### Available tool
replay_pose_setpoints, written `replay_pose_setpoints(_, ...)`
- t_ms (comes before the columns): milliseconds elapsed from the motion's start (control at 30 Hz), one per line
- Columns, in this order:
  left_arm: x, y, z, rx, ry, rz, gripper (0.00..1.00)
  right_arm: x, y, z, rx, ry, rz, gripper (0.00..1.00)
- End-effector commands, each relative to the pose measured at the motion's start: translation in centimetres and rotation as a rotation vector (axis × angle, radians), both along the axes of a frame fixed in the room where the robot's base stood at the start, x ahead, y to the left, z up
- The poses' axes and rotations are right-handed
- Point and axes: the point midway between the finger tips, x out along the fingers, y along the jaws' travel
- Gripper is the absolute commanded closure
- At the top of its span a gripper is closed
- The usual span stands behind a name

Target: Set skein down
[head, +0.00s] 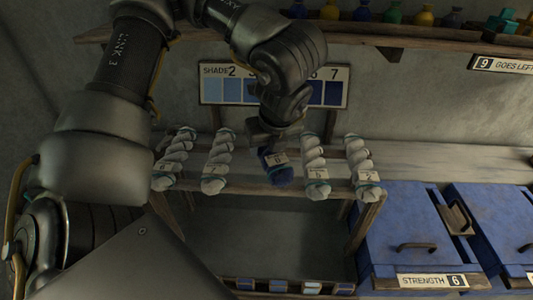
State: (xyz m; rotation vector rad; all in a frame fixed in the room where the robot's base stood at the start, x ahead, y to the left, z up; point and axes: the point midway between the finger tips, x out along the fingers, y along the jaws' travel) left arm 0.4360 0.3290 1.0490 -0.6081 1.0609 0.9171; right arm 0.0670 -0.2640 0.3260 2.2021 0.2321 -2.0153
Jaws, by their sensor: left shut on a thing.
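My left gripper (274,138) comes down from above and is shut on a dark blue skein (280,175) with a small pale tag. The skein is at the middle of the wooden rack (240,187), in line with the pale skeins. Whether it touches the rack cannot be told, as my gripper covers its upper part. Pale twisted skeins with tags lie to its left (218,160) and right (314,165), apart from it. My right gripper is not in view.
A shade card (337,93) with blue squares hangs behind, partly hidden by my arm. Blue lidded bins (405,230) stand at the right, one marked STRENGTH 6. A shelf (430,55) with coloured bottles runs above. Small blue and pale blocks (280,286) line the bottom.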

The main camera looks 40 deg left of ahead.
Motion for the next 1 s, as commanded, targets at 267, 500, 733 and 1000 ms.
replay_pose_setpoints(267,0.5,0.8,-1.1,0.0,0.002,0.004,0.78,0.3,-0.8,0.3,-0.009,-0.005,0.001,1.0)
replay_pose_setpoints(500,0.5,0.8,-4.0,0.001,0.002,0.001,0.78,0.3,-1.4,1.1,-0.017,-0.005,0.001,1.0)
replay_pose_setpoints(733,0.5,0.8,-4.2,0.0,-0.002,0.001,0.78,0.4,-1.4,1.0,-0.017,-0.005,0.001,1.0)
replay_pose_setpoints(1000,0.5,0.8,-4.5,0.001,-0.001,0.001,0.38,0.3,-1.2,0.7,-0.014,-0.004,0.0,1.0)
